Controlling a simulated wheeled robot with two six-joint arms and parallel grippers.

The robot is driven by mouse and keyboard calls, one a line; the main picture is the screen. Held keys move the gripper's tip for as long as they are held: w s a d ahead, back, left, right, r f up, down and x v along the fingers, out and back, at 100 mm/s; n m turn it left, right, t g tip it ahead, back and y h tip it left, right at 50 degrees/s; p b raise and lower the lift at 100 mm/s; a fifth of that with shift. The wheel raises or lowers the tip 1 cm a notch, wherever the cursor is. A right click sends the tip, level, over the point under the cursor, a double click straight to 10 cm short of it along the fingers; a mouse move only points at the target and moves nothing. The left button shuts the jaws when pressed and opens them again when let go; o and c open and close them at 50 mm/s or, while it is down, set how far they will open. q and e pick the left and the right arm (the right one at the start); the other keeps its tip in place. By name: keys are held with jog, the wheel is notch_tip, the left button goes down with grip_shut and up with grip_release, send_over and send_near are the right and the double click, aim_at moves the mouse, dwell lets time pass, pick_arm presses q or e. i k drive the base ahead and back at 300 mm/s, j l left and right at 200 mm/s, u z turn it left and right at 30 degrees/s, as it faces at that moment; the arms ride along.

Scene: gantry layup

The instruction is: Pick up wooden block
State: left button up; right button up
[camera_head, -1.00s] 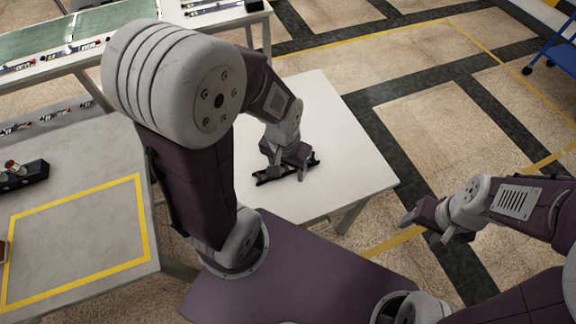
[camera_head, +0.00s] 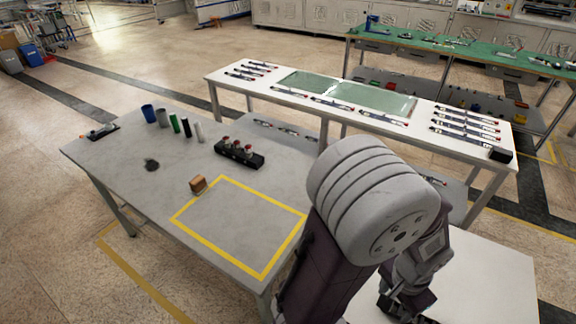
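The wooden block (camera_head: 198,184) is a small brown cube. I cannot tell whether the fingers are open or shut.
The grey table (camera_head: 120,180) also bears a black holder with red-topped items (camera_head: 239,154), several upright cylinders including a blue cup (camera_head: 148,113), and a dark round item (camera_head: 151,165). A white bench (camera_head: 225,75) with tools stands behind. The taped area is clear.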

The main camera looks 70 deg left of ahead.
aim_at(198, 185)
jog(key=u, duration=3.15)
jog(key=j+z, duration=0.15)
jog(key=j, duration=0.5)
jog(key=i+j+z, duration=0.1)
jog(key=j, duration=0.25)
jog(key=i+j+z, duration=0.1)
jog(key=i+j, duration=0.15)
jog(key=j, duration=0.15)
jog(key=i+j, duration=0.15)
jog(key=j, duration=0.2)
jog(key=i+j+z, duration=0.15)
jog(key=j, duration=0.25)
jog(key=i+j+z, duration=0.1)
jog(key=j, duration=0.3)
jog(key=i+j+z, duration=0.2)
jog(key=i+j, duration=0.15)
jog(key=i, duration=0.25)
jog(key=i+j+z, duration=0.2)
jog(key=i+j, duration=0.2)
jog(key=i, duration=0.15)
